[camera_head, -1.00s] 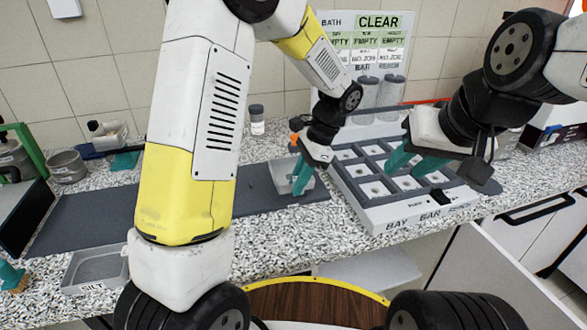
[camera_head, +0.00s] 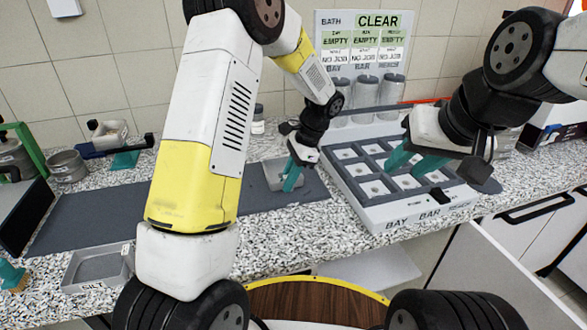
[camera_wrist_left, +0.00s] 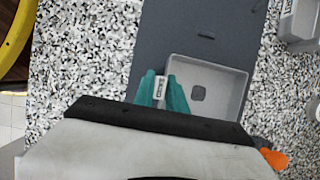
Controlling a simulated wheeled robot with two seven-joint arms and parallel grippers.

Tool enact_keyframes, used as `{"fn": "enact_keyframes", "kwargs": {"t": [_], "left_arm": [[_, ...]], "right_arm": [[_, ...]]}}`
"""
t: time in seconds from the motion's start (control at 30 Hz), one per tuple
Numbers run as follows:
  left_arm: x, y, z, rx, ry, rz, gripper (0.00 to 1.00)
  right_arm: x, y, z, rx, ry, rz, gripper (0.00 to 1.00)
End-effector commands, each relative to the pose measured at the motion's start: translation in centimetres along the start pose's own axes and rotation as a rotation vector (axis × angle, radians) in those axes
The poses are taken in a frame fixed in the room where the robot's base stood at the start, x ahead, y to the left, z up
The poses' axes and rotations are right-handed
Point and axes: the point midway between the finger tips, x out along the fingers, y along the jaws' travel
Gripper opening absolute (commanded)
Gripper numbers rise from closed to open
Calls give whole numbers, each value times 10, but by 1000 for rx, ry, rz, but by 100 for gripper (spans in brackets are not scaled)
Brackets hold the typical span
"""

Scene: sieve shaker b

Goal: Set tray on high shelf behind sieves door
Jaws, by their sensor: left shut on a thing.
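A small light-grey tray (camera_head: 270,176) is at the right end of the dark mat. My left gripper (camera_head: 291,176) is shut on its near wall; in the left wrist view the teal fingers (camera_wrist_left: 163,92) pinch a labelled wall of the tray (camera_wrist_left: 223,85). Whether the tray touches the mat is unclear. My right gripper (camera_head: 416,162) is open, its teal fingers apart above the compartment rack. A white open panel (camera_head: 520,285), perhaps a cupboard door, stands below the counter at right. A pale flat surface (camera_head: 370,272) shows below the counter edge; I cannot tell whether it is a shelf.
The compartment rack (camera_head: 408,214) marked BAY BAR stands right of the tray. Another tray marked SILT (camera_head: 97,268) lies at front left. The dark mat (camera_head: 85,218) is largely bare. Clear jars (camera_head: 365,97) and a sign board stand behind.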

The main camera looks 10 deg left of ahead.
Motion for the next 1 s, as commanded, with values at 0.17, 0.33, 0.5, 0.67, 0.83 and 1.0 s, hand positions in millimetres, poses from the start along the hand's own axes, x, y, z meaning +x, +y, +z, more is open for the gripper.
{"fn": "enact_keyframes", "kwargs": {"t": [0.17, 0.33, 0.5, 0.67, 0.83, 1.0], "left_arm": [[2, 0, -1, 0, 0, 0, 30], [2, 0, -1, 0, 0, 0, 38], [2, 0, -1, 0, 0, 0, 38], [-10, -1, 0, -2, 3, -3, 38], [-43, -1, -1, -1, 3, -4, 38], [-80, 0, -1, -1, 3, -3, 38]], "right_arm": [[0, 0, 0, 0, 0, 0, 38], [0, 0, 0, 0, 0, 0, 38], [0, 0, 0, 0, 0, 0, 38], [0, 0, 0, 0, 0, 0, 38], [0, 0, 0, 0, 0, 0, 38], [0, 0, 0, 0, 0, 0, 38]]}}
